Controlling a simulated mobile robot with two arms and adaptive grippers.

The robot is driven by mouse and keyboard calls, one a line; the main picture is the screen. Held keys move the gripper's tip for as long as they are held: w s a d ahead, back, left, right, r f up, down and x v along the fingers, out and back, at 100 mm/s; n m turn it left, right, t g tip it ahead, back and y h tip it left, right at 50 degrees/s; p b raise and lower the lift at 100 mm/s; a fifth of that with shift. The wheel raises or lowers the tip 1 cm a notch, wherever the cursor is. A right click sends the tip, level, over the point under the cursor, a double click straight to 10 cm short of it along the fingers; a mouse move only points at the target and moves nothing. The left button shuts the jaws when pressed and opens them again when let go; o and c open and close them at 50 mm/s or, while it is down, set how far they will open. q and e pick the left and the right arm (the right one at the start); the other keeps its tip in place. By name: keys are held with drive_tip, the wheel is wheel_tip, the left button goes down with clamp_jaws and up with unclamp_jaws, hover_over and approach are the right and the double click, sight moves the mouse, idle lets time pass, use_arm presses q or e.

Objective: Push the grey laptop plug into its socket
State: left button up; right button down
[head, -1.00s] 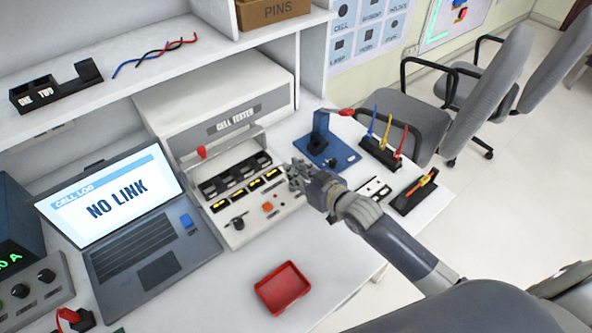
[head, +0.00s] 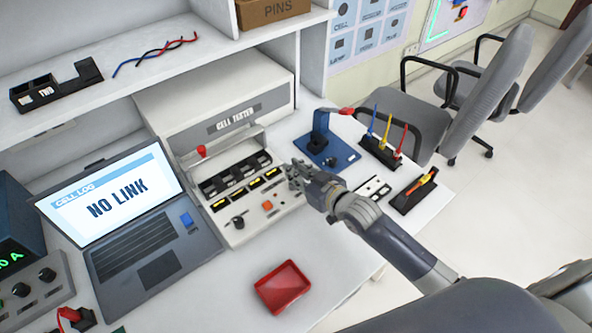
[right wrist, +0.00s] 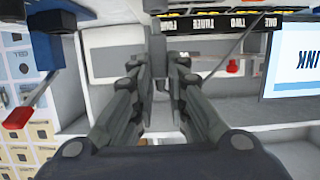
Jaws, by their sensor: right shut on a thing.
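My right gripper (head: 294,178) is at the right end of the cell tester (head: 236,127)'s front. In the right wrist view its fingers (right wrist: 158,68) are closed on a narrow grey piece, which looks like the grey plug (right wrist: 158,42). The plug's far end and its socket cannot be made out; the fingers hide that spot in the head view. I cannot tell whether the plug touches the tester. The laptop (head: 130,240) stands open on the left, its screen reading "NO LINK". My left gripper is not in view.
A red tray (head: 282,286) lies on the clear front bench. A blue fixture (head: 325,150) with a red-handled lever stands behind my right gripper. Black holders with coloured tools (head: 380,152) are to the right. The tester has a red-knobbed lever (head: 201,151).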

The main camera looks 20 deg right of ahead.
drive_tip(key=shift+f+b, duration=0.7)
drive_tip(key=shift+f, duration=0.4)
drive_tip(key=c, duration=1.5)
unclamp_jaws()
drive_tip(key=shift+s, duration=0.1)
drive_tip(key=v, duration=1.2)
drive_tip(key=shift+r, duration=0.1)
